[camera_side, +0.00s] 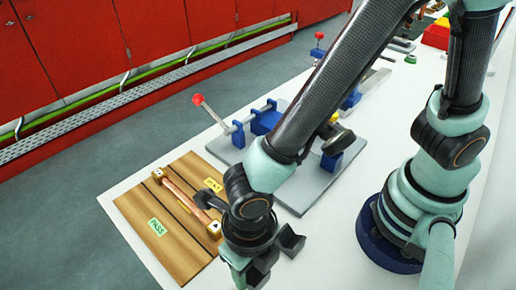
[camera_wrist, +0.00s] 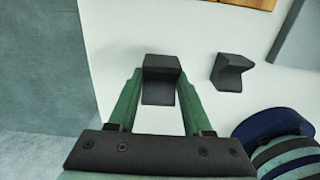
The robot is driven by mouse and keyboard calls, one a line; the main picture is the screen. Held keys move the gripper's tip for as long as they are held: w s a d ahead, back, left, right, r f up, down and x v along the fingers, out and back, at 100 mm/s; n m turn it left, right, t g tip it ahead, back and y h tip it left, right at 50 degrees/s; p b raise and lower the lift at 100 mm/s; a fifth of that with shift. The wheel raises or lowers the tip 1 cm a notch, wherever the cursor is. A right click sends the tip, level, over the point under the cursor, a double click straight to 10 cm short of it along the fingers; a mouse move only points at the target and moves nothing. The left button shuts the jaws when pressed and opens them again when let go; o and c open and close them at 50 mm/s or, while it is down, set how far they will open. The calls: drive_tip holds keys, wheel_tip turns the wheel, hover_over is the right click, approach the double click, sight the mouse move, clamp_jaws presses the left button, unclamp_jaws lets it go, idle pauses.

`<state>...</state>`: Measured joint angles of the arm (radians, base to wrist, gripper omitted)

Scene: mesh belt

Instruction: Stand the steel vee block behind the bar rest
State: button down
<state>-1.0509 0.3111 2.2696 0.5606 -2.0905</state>
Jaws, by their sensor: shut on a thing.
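My gripper (camera_wrist: 160,88) is shut on a dark grey vee block (camera_wrist: 161,68), with one green finger on each side. In the side view my gripper (camera_side: 256,268) is low at the front edge of the picture, and the held block is mostly hidden by it. A second dark vee block (camera_wrist: 231,72) stands apart to the right in the wrist view; in the side view it (camera_side: 290,241) is just right of my gripper. A copper bar (camera_side: 188,204) lies across small wooden end blocks on a wooden board (camera_side: 140,212), which seems to be the bar rest. My wrist partly covers its right side.
A grey plate (camera_side: 296,195) with blue clamps and a red-knobbed rod (camera_side: 213,114) stands behind the board. Red and yellow items (camera_side: 437,36) lie at the far right. White table surface is free around both blocks; the table edge runs along the left.

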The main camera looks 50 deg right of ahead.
sight(252, 273)
drive_tip(key=shift+f, duration=1.95)
drive_tip(key=shift+f, duration=0.15)
drive_tip(key=shift+c, duration=1.6)
unclamp_jaws()
